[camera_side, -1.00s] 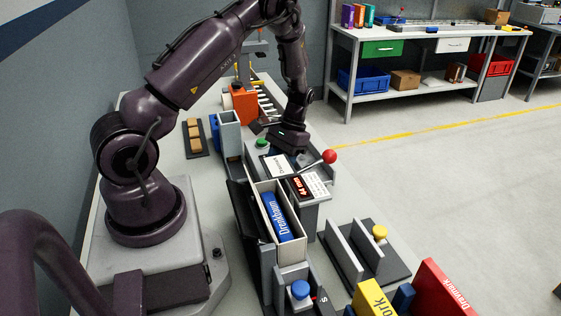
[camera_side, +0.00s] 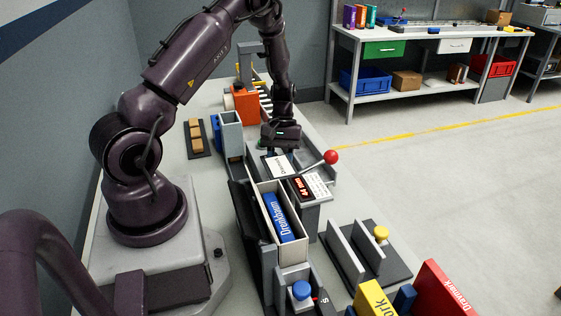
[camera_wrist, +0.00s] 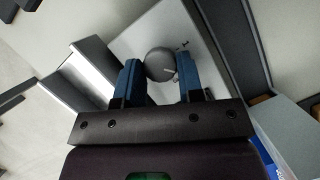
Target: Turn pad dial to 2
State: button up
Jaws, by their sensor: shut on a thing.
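In the wrist view, the pad dial (camera_wrist: 161,64) is a round dark grey knob with a short pale pointer line, on a light grey plate with a small dark mark beside it. My gripper (camera_wrist: 160,82) has its two blue fingertips on either side of the dial and is shut on it. In the side view, my gripper (camera_side: 281,148) points down at the device behind the white label card (camera_side: 281,168). The dial is hidden there by the gripper. The number the pointer faces cannot be read.
A lever with a red ball (camera_side: 331,157) stands close at right of the gripper. A red-lit display (camera_side: 302,187) and a box holding a blue book (camera_side: 283,217) are in front. An orange block (camera_side: 245,103) stands behind.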

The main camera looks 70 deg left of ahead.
jog(key=shift+n, duration=0.3)
jog(key=o, duration=0.9)
jog(key=v, duration=1.3)
jog(key=shift+s, duration=0.15)
